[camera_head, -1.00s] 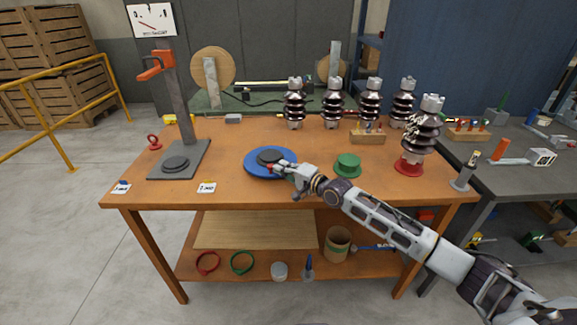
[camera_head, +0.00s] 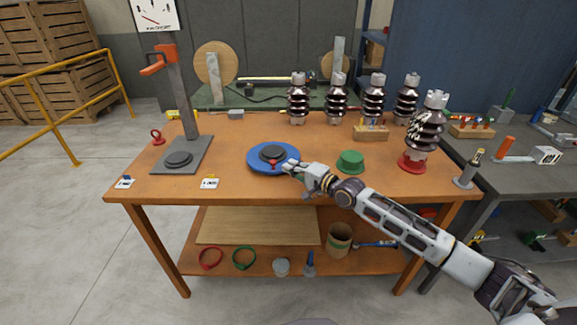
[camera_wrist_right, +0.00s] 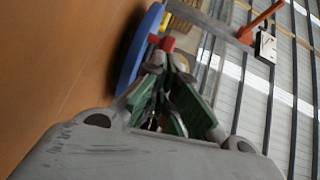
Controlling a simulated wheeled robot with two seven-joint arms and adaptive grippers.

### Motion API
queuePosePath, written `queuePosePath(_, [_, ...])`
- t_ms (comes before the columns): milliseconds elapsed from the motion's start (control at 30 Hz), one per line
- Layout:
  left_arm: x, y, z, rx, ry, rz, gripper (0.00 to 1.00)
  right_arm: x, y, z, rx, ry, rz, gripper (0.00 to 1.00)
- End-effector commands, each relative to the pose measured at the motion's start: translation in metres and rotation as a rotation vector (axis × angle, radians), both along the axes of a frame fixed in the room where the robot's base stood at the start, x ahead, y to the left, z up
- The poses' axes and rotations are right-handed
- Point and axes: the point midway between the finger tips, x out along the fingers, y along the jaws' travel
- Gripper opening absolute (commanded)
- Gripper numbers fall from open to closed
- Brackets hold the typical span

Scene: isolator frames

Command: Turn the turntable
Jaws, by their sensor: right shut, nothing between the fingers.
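The turntable is a blue disc (camera_head: 259,167) with a dark round centre (camera_head: 272,153), lying on the wooden workbench. A small red piece (camera_head: 273,164) shows on the disc, at its near side. My right gripper (camera_head: 290,166) is at the right rim of the disc, shut and empty. In the right wrist view the fingers (camera_wrist_right: 168,62) are close beside the blue disc (camera_wrist_right: 138,50), with the red piece (camera_wrist_right: 167,44) just past their tips. I cannot tell whether they touch it. My left gripper is not in view.
A green round base (camera_head: 350,162) stands right of the turntable, and a red-based insulator (camera_head: 425,130) farther right. Several dark insulators line the back. A grey stand (camera_head: 180,120) with an orange top is at the left. The bench front is mostly clear.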

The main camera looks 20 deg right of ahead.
Motion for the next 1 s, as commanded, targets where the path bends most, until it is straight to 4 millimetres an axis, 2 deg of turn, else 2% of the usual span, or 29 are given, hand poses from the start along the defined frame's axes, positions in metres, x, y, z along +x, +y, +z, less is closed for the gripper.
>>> queuePosePath(700, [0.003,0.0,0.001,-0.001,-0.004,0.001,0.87,-0.037,-0.022,0.003,0.0,0.0,0.0,0.0])
queuePosePath(1000, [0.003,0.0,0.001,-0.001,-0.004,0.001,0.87,-0.042,-0.025,0.005,0.001,-0.001,0.0,0.0])
